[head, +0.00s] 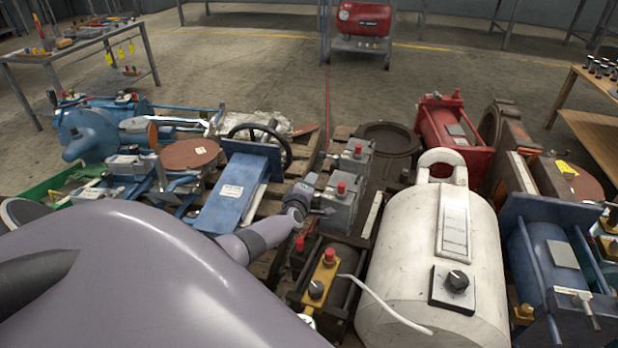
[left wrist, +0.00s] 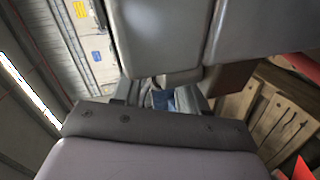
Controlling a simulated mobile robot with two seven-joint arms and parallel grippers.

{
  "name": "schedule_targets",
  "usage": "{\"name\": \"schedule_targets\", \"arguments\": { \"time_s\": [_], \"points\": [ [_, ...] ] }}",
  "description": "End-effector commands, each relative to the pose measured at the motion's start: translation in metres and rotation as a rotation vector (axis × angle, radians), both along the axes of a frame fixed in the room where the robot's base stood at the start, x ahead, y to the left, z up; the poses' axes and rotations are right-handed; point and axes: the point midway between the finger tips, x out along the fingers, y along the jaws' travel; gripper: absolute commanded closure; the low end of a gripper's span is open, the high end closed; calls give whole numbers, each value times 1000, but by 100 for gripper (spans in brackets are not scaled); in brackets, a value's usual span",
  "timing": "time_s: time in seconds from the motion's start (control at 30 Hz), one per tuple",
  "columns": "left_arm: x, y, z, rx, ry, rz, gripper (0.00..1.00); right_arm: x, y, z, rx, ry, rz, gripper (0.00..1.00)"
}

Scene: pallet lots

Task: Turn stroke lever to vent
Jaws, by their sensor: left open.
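I cannot tell for sure which part is the stroke lever, and no vent marking is readable. A small lever-like bar (head: 573,293) shows on the blue machine (head: 548,262) at the lower right. A pale curved rod (head: 385,305) lies between the yellow bracket (head: 325,272) and the white tank (head: 405,260). My left gripper (head: 300,198) is by the grey boxes (head: 341,208) with red buttons, left of the tank. It is open, seen from behind, its fingers mostly hidden. In the left wrist view, grey blocks (left wrist: 160,38) stand close beyond the gripper (left wrist: 160,98). My right gripper is out of view.
A blue panel (head: 235,190) and a black handwheel (head: 270,140) stand left of my gripper. A red machine (head: 445,130) is behind the tank. A wooden table (head: 590,130) stands at right.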

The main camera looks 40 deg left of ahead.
Motion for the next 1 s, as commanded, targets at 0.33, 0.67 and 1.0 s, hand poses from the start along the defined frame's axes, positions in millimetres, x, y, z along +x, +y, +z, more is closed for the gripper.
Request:
{"name": "schedule_targets", "arguments": {
  "time_s": [0.33, 0.67, 1.0],
  "points": [
    [2, 1, 0, 0, 0, 0, 57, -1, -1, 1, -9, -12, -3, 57],
    [2, 1, 1, -1, -2, 11, 100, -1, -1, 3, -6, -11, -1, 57],
    [-6, 5, 3, -1, -6, 205, 100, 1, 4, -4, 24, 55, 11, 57]
  ]
}}
